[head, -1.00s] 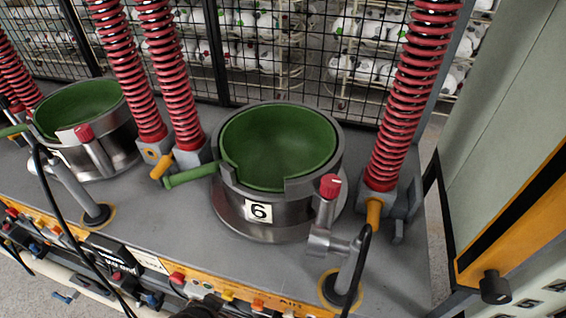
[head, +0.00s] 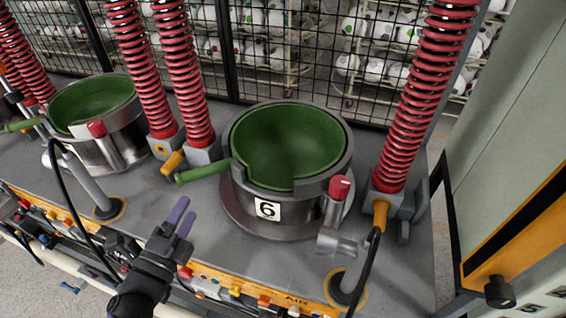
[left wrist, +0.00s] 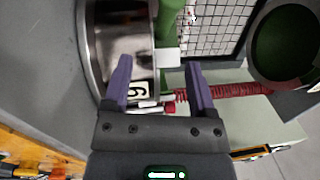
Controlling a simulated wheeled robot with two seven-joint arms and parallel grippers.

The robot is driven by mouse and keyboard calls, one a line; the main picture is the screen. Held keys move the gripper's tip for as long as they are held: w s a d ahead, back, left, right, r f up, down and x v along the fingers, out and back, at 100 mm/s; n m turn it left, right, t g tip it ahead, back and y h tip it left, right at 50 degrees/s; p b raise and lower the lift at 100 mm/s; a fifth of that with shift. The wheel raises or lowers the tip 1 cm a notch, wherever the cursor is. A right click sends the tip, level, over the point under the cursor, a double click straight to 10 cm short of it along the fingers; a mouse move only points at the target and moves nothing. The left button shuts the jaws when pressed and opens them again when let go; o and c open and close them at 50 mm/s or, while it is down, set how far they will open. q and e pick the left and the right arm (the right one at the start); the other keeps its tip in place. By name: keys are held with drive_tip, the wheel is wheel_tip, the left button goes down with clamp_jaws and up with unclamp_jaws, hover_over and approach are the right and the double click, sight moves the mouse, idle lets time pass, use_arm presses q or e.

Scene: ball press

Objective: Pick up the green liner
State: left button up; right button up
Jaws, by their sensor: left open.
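The green liner (head: 285,150) is a bowl seated in the round metal pot labelled 6 (head: 267,209), with a notch at its front. A green handle (head: 203,172) sticks out to its left. My left gripper (head: 187,212) is open and empty, in front and left of the pot, apart from the handle. In the left wrist view my left gripper (left wrist: 157,66) has both fingers apart, with a green bar (left wrist: 167,30), likely the handle, beyond them. The metal pot (left wrist: 120,45) shows at left there. My right gripper is not in view.
Red-coiled springs (head: 410,95) flank the pot. A red-capped post (head: 339,188) stands at its front right with a black hose. A second pot with a green liner (head: 92,102) is at left. A wire fence (head: 300,45) stands behind.

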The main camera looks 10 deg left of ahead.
sight(205, 176)
use_arm(q)
drive_tip(key=w, duration=0.3)
drive_tip(key=w+r, duration=0.1)
drive_tip(key=w, duration=0.4)
drive_tip(key=shift+w+d+r+p, duration=0.3)
drive_tip(key=shift+p, duration=0.1)
clamp_jaws()
idle(0.7)
